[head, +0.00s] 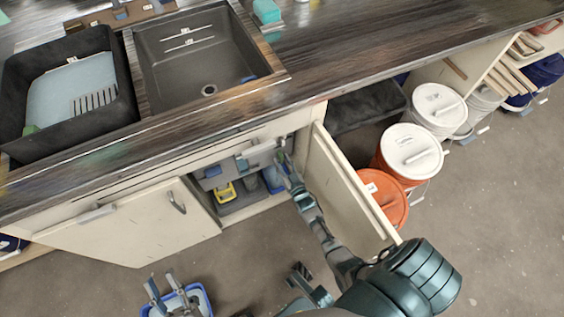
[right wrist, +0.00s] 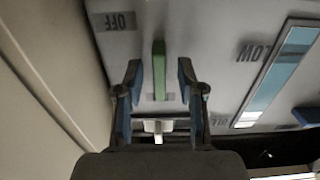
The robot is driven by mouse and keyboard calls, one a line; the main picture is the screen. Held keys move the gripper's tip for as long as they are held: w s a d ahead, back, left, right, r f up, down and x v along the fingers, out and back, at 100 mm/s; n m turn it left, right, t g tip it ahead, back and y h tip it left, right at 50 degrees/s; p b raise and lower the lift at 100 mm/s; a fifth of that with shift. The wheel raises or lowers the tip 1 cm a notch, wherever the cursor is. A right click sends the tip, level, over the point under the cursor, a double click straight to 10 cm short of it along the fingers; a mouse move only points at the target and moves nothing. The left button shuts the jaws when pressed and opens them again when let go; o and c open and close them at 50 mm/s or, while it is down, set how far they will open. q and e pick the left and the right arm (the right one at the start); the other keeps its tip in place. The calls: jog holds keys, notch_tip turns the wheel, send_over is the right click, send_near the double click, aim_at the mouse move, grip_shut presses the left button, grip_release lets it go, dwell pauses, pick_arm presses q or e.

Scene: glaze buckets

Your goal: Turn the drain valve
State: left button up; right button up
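The drain valve shows as a green bar handle (right wrist: 159,70) on a grey panel in the right wrist view. The handle runs up and down in the picture, close to an upside-down OFF label (right wrist: 120,21). My right gripper (right wrist: 159,76) is open, its two fingers either side of the handle with a gap on each side. In the head view my right gripper (head: 284,166) reaches into the open cabinet under the sink, and the handle is hard to make out there.
An open cabinet door (head: 345,187) stands right beside my right arm. A blue-and-white gauge strip (right wrist: 277,75) is right of the handle. A yellow item (head: 226,192) sits inside the cabinet. The sink (head: 195,60) is above.

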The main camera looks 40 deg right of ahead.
jog(key=v, duration=1.1)
jog(key=shift+s+a, duration=0.2)
jog(key=shift+s, duration=0.15)
jog(key=shift+f, duration=0.1)
